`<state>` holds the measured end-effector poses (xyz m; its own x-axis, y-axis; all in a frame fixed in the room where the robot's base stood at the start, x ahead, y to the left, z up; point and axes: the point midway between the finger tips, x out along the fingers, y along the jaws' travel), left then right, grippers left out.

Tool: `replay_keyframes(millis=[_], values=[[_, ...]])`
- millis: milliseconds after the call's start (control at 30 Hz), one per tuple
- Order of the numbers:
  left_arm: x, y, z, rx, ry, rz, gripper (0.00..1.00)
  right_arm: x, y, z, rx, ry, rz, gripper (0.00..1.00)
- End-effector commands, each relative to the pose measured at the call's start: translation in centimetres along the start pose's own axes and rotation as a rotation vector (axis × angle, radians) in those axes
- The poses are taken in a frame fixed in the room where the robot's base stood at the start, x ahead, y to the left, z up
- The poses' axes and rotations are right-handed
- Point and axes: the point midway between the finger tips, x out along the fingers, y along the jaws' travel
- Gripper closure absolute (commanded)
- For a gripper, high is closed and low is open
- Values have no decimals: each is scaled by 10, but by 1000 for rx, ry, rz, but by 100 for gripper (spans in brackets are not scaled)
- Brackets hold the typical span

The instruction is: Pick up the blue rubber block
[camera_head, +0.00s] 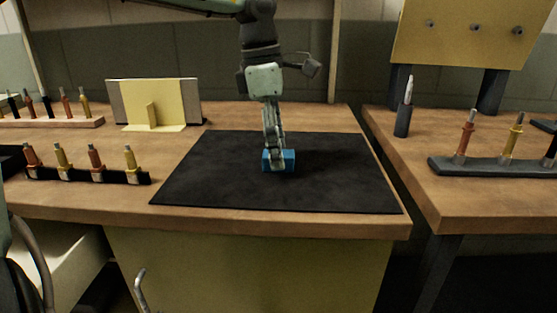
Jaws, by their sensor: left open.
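The blue rubber block (289,161) lies on the black mat (215,180) on the wooden workbench. My left gripper (275,164) points straight down at the block, with its fingers over and in front of it. The fingers hide the middle of the block. The gripper is open, and I cannot tell whether its fingers touch the block. My right gripper is not in view.
A rack of several coloured-handled tools (95,175) stands left of the mat. A yellow and metal stand (153,103) is at the back left. Across a gap, a second bench (450,205) holds a tool rack (490,167) and a black holder (402,122).

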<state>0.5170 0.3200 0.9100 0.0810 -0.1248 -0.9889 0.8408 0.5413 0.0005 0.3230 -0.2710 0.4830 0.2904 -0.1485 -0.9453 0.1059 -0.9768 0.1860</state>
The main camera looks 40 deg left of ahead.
Motion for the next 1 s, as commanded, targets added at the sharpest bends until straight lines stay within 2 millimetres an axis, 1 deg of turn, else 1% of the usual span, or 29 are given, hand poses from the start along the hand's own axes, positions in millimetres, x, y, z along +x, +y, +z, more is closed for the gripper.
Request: replay_keyframes(millis=[100, 533, 833, 1000], values=[[0, 0, 0, 0, 0, 0, 41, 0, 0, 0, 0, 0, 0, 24], [-1, 0, 0, 0, -1, 1, 95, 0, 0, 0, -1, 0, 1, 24], [-3, 0, 1, 0, -2, 2, 96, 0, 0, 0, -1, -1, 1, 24], [-16, 1, 3, 1, -1, 3, 96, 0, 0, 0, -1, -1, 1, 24]])
